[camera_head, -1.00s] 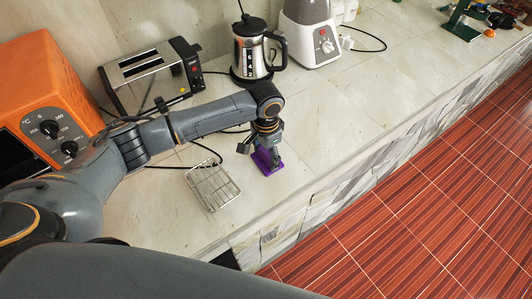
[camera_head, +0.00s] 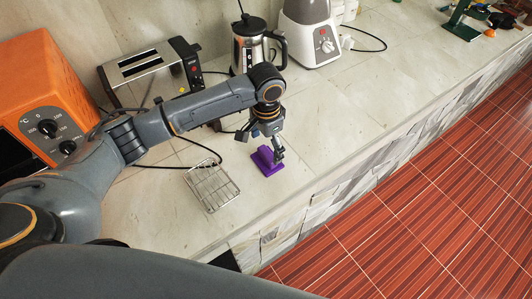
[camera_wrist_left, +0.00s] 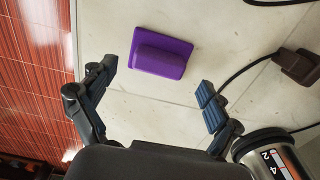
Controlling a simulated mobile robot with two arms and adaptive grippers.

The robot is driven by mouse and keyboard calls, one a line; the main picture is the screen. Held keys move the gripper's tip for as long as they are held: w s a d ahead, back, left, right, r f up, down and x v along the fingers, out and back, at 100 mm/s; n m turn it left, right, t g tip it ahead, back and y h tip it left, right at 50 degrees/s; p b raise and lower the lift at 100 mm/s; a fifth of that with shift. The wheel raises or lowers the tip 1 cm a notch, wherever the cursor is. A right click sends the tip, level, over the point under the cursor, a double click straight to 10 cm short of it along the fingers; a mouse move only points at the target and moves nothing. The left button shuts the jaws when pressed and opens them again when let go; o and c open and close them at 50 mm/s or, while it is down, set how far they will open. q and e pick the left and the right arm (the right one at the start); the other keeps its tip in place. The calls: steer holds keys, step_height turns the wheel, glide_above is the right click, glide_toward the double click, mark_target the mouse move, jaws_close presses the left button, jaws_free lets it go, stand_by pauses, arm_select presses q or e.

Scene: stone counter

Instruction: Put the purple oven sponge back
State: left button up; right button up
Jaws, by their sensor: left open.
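The purple oven sponge (camera_head: 265,163) lies flat on the stone counter, just right of a wire rack (camera_head: 211,186). It has a raised block on a flat base, clear in the left wrist view (camera_wrist_left: 160,53). My left gripper (camera_head: 262,147) is open and empty above the sponge, its fingers spread wide. In the left wrist view the sponge lies beyond the gap between the fingertips (camera_wrist_left: 157,79), and neither finger appears to touch it. The rack looks empty. My right gripper is not in view.
Black cables run across the counter behind the rack. The counter is clear right of the sponge; its front edge is close.

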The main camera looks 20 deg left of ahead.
mark_target(266, 154)
arm_select(q)
step_height(266, 154, up, 8)
steer(key=shift+f+b, duration=0.2)
steer(key=shift+b, duration=0.15)
steer(key=shift+f, duration=0.1)
